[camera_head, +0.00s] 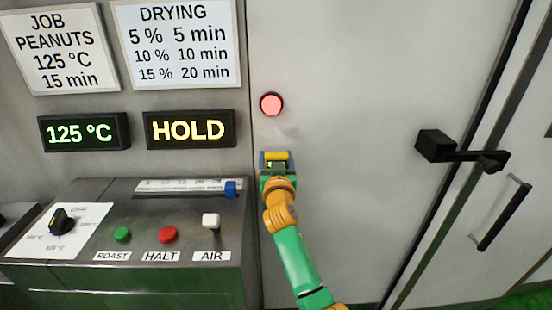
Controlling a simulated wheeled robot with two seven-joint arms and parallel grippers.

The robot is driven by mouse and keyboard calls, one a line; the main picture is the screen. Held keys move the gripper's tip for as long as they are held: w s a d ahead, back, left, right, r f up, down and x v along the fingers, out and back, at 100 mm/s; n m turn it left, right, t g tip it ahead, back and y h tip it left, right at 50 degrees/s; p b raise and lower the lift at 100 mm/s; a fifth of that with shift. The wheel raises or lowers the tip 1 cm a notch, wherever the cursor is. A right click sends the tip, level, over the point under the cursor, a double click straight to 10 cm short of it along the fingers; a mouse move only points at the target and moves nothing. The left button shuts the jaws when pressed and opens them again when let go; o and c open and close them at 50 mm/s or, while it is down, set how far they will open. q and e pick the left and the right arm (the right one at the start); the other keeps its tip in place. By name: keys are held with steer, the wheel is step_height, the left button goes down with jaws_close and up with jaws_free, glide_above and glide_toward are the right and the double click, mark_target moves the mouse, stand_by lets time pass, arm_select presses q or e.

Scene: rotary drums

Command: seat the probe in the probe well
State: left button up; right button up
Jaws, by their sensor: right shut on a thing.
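My right gripper (277,161) is in front of the pale cabinet wall, right of the control console and below a round pink-red light. I cannot tell whether the probe touches the wall. I cannot make out the probe well; it may be hidden behind the gripper. My left gripper is out of view.
The light (271,104) has a dark rim. The console (160,262) carries a black knob (61,220), green and red buttons, a white switch (211,220) and a blue slider (231,189). A black door latch (460,151) juts out at right. The wall between is clear.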

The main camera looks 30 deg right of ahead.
steer(key=shift+f, duration=0.2)
steer(key=o, duration=1.4)
steer(key=shift+r, duration=0.1)
steer(key=b+v, duration=0.1)
steer(key=v, duration=0.6)
